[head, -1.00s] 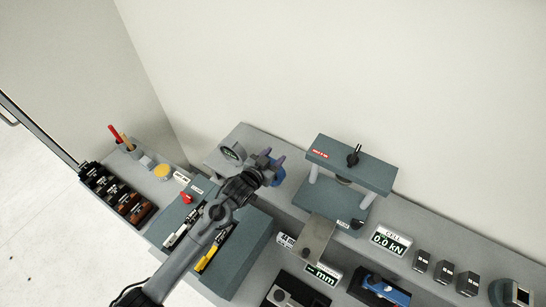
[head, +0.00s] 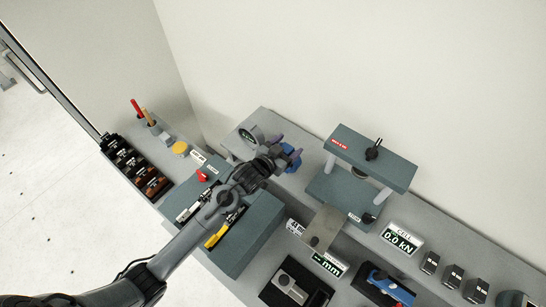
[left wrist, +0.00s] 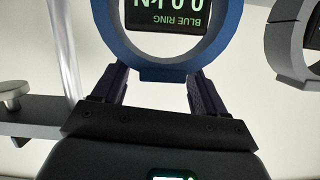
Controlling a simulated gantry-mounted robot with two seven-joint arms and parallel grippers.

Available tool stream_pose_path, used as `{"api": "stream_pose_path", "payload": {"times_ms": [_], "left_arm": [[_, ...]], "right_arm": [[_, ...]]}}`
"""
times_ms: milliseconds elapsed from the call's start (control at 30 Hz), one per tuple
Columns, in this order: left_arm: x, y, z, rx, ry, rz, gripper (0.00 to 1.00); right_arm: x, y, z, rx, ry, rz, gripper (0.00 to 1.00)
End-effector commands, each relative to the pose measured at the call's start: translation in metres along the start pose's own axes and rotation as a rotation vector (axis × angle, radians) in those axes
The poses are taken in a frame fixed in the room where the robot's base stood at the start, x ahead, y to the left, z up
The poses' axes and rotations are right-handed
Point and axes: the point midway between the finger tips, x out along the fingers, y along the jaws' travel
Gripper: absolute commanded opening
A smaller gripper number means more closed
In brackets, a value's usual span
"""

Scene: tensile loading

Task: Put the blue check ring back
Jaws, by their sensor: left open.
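The blue check ring (head: 291,157) stands on the back shelf, partly hidden behind my left gripper (head: 282,152) in the head view. In the left wrist view the blue ring (left wrist: 160,66) fills the top, with a dark display that reads BLUE RING upside down. My left gripper (left wrist: 155,78) is open. Its two fingers point at the ring's near rim, one to each side of a small blue tab. I cannot tell whether they touch it. My right gripper is not in view.
A grey ring (head: 248,135) stands left of the blue one and also shows in the left wrist view (left wrist: 284,45). A green press frame (head: 370,160) stands to the right. A green block (head: 250,243) lies below my left arm. Bare shelf shows between ring and press.

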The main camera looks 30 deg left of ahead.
Motion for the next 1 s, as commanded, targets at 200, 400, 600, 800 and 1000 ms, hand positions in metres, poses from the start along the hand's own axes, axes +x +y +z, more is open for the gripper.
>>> {"api": "stream_pose_path", "payload": {"times_ms": [200, 400, 600, 800, 1000], "left_arm": [[-0.041, 0.0, 0.002, 0.0, -0.001, 0.001, 0.72], [-0.074, 0.001, 0.001, 0.001, -0.001, 0.001, 0.72], [-0.093, 0.0, 0.001, 0.0, -0.001, 0.0, 0.72], [-0.099, 0.0, 0.0, -0.001, 0.0, 0.001, 0.72], [-0.099, 0.0, 0.0, -0.001, 0.0, 0.0, 0.72]], "right_arm": [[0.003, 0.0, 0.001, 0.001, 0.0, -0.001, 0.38], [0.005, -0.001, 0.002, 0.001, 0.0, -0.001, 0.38], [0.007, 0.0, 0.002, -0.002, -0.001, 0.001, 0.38], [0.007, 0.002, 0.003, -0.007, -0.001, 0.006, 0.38], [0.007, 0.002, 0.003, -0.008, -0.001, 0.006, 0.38]]}}
